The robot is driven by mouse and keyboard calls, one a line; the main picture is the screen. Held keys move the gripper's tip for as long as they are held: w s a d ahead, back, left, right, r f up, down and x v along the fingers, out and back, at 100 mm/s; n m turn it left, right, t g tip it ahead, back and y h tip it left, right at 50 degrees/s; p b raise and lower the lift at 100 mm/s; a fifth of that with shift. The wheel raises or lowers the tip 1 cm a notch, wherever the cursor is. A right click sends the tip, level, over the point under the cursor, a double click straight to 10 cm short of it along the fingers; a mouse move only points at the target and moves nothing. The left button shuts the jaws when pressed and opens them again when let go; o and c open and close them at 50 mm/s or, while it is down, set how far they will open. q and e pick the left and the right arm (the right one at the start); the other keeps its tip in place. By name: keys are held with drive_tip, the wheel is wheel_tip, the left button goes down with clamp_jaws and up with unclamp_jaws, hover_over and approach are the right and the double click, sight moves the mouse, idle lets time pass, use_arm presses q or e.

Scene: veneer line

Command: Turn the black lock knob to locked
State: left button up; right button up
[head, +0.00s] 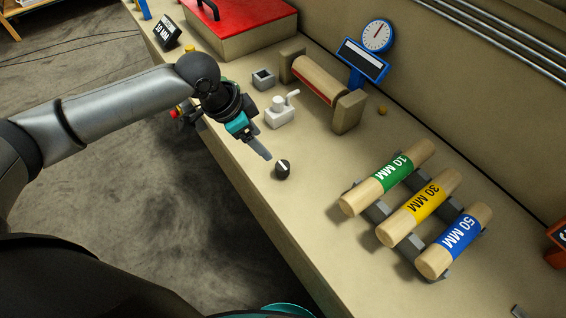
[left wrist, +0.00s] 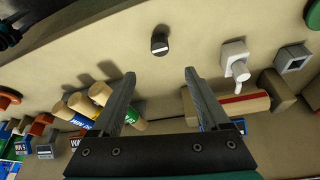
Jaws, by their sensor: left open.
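The black lock knob (head: 282,169) stands on the tan bench top near its front edge and has a white mark on its face. It also shows in the left wrist view (left wrist: 159,42), ahead of the fingers and apart from them. My left gripper (head: 262,150) is just to the upper left of the knob in the head view. In the left wrist view its two fingers (left wrist: 159,88) are spread wide with nothing between them. The knob's lock labels cannot be made out. My right gripper does not show.
A roller in wooden supports (head: 348,110) is beyond. Logs marked 10, 30 and 50 MM lie on a grey rack (head: 376,211) at right. Bench around the knob is clear.

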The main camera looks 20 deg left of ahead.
sight(282, 166)
use_arm(q)
drive_tip(key=b+x, duration=0.1)
drive_tip(key=x, duration=1.3)
drive_tip(key=shift+w+d+f+b, duration=0.1)
drive_tip(key=shift+w+f+b, duration=0.05)
drive_tip(key=shift+f+b, duration=0.2)
drive_tip(key=shift+c, duration=0.4)
clamp_jaws()
